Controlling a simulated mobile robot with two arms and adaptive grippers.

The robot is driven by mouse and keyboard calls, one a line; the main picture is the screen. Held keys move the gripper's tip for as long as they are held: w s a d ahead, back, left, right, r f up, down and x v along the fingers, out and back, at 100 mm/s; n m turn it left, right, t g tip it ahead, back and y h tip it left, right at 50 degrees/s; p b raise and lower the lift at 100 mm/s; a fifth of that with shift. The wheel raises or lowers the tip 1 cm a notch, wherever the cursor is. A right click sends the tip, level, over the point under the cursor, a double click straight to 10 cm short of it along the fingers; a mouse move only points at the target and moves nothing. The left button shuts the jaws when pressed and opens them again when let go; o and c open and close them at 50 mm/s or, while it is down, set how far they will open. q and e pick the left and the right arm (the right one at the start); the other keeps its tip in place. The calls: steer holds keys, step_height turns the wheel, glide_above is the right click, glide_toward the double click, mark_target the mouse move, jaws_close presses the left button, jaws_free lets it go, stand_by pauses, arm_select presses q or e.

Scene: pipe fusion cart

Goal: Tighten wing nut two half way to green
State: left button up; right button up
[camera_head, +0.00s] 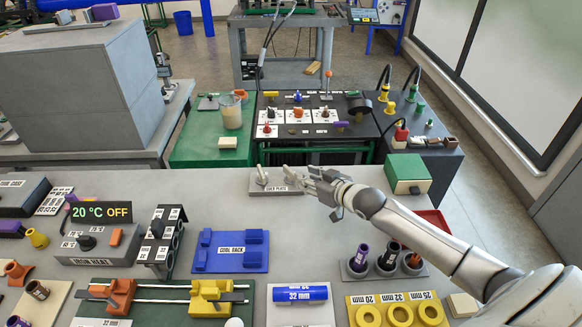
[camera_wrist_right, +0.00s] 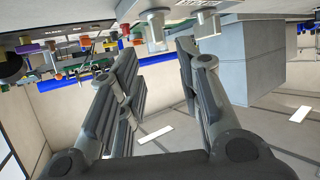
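A grey plate (camera_head: 268,190), its label partly readable as "PLATE", lies at the far edge of the grey table. Two pale wing nuts stand on it, a left one (camera_head: 262,175) and a right one (camera_head: 291,175). My right gripper (camera_head: 312,181) reaches in from the right, its fingers pointing left, just right of the right wing nut. In the right wrist view its fingers (camera_wrist_right: 157,50) are apart with nothing between them. A pale wing nut (camera_wrist_right: 155,26) shows just beyond the fingertips there, apparently not touching. No green mark is discernible on the plate. My left gripper is out of view.
A green-topped box (camera_head: 407,168) stands right of my right gripper, with a red tray (camera_head: 432,222) nearer. A blue cool rack (camera_head: 231,252), dark cups (camera_head: 387,258) and a yellow size block (camera_head: 398,312) lie nearer.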

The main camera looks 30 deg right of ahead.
mark_target(292, 172)
steer(key=x, duration=0.7)
steer(key=shift+w+f, duration=0.15)
steer(key=shift+w, duration=0.15)
steer(key=shift+w+a+f, duration=0.15)
steer(key=shift+w+f, duration=0.05)
steer(key=shift+w, duration=0.35)
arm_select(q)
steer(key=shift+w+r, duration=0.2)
arm_select(e)
steer(key=shift+w+f, duration=0.2)
steer(key=shift+w, duration=0.15)
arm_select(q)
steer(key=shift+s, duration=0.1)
arm_select(e)
steer(key=shift+c, duration=0.7)
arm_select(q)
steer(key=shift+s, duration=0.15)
arm_select(e)
jaws_close()
